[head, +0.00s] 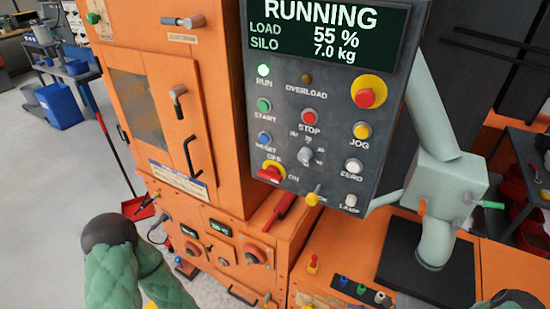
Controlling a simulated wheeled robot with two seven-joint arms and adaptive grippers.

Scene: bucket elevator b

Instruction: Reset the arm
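A green quilted arm part with a dark rounded cap (108,231) rises at the lower left of the head view; it appears to be my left arm. Its gripper is not in view. A small dark rounded part (514,299) shows at the bottom right edge, perhaps my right arm; no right gripper shows. Neither arm part visibly holds anything. The grey control panel (325,120) stands ahead, its screen (322,35) reading RUNNING, load 55 %, silo 7.0 kg.
An orange cabinet (165,110) with black handles stands left of the panel. A pale green chute (440,190) stands on the right above a dark plate (427,275). A blue bin (58,105) is far left. Grey floor (45,190) is open at left.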

